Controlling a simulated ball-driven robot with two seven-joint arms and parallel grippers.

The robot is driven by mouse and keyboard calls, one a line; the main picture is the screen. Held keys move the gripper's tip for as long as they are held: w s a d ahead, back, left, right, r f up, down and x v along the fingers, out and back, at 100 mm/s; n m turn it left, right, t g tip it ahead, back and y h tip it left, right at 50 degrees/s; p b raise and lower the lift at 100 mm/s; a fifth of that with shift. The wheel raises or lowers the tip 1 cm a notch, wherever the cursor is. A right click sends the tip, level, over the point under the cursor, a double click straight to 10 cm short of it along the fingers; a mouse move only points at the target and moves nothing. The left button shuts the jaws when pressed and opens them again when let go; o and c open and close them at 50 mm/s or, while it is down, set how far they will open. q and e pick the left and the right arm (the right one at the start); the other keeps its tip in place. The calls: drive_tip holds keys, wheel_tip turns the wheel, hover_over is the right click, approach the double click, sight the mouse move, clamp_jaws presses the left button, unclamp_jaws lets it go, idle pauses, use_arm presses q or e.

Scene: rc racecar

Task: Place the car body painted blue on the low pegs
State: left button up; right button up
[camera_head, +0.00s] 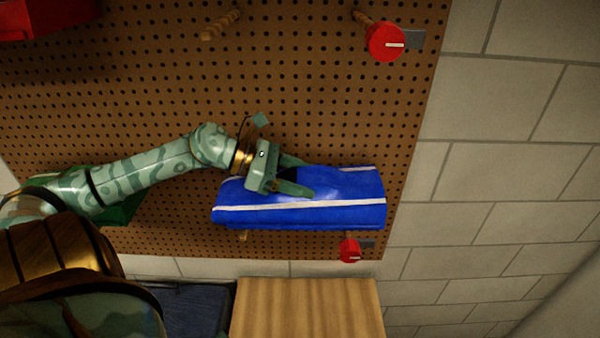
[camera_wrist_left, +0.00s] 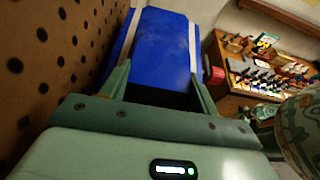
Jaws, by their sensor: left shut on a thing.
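The blue car body (camera_head: 340,212) with white stripes is in front of the lower right part of the pegboard. In the left wrist view the blue body (camera_wrist_left: 162,50) lies between the fingers of my left gripper (camera_wrist_left: 160,88), close beside the board. One low peg (camera_head: 243,236) shows just under the body's lower left edge, and a red knob (camera_head: 349,251) shows under its right part. Whether the body rests on the pegs cannot be told. My right gripper is not in view.
The pegboard (camera_head: 130,50) has an upper peg (camera_head: 220,24) and an upper red knob (camera_head: 385,42). A red object (camera_head: 40,18) is at upper left, a green one (camera_head: 122,212) behind my left arm. A wooden surface (camera_head: 305,305) lies below. A cluttered workbench (camera_wrist_left: 265,70) shows in the wrist view.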

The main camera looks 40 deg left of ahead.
use_arm(q)
drive_tip(key=shift+d+f+b, duration=0.1)
drive_tip(key=shift+f+b, duration=0.15)
drive_tip(key=shift+b, duration=0.1)
drive_tip(key=o, duration=1)
drive_tip(key=shift+r, duration=0.1)
drive_tip(key=shift+r+p, duration=0.2)
drive_tip(key=shift+p, duration=0.1)
drive_tip(key=b+v, duration=0.2)
drive_tip(key=v, duration=0.9)
drive_tip(key=shift+s+a+b, duration=0.2)
drive_tip(key=shift+a+b, duration=0.05)
drive_tip(key=shift+b, duration=0.05)
drive_tip(key=shift+s+a+r, duration=0.15)
drive_tip(key=shift+r, duration=0.05)
